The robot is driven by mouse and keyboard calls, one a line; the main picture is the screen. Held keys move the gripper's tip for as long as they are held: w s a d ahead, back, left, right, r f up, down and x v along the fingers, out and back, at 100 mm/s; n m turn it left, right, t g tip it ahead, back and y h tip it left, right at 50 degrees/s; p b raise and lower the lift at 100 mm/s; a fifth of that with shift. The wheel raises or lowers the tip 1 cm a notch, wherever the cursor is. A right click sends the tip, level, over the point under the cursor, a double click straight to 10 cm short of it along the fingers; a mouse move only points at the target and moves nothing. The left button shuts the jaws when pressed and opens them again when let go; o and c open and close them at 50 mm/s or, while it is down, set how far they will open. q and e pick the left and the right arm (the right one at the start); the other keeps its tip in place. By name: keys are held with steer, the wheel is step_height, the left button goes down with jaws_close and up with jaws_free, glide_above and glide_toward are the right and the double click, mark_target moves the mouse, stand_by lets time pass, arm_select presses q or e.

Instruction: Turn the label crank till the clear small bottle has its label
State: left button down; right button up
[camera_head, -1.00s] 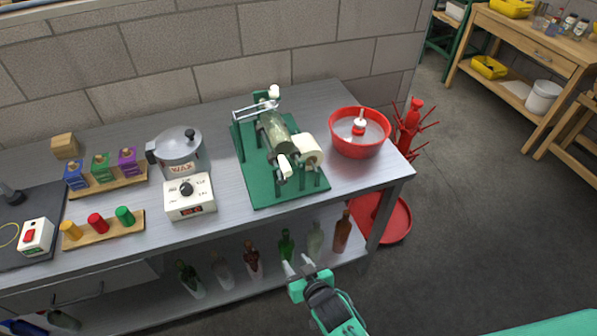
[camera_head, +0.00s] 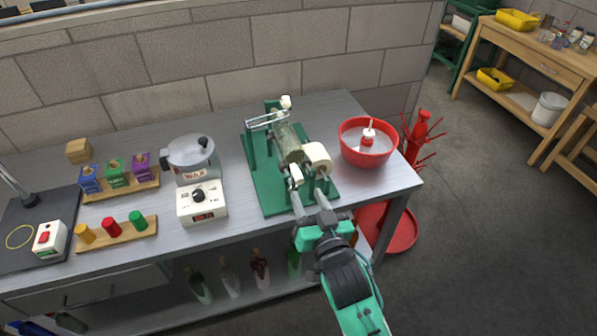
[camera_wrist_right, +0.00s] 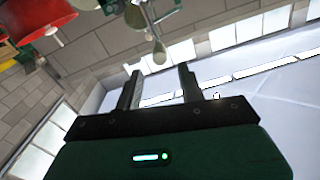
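The green labelling machine (camera_head: 263,190) stands on the metal bench. A clear small bottle (camera_head: 288,140) lies tilted in it, and no label can be made out on its visible side. A cream label roll (camera_head: 317,156) sits beside the bottle's near end. A pale handle (camera_head: 296,174), apparently the crank's, is at the machine's front. My right gripper (camera_head: 309,192) is just in front of this handle, its fingers apart. I cannot tell whether they touch the machine. In the right wrist view the fingers (camera_wrist_right: 160,75) are spread with nothing between them. My left gripper is out of view.
A red bowl (camera_head: 349,150) stands close right of the machine. The wax pot (camera_head: 190,156) and its white control box (camera_head: 203,204) are to the left. Several bottles stand on the shelf below. A red spiked rack (camera_head: 420,130) is beyond the bench's right end.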

mark_target(298, 174)
steer(key=p+x, duration=0.1)
steer(key=x, duration=0.6)
steer(key=shift+w+a+f+p, duration=0.1)
steer(key=shift+w+p, duration=0.25)
jaws_close()
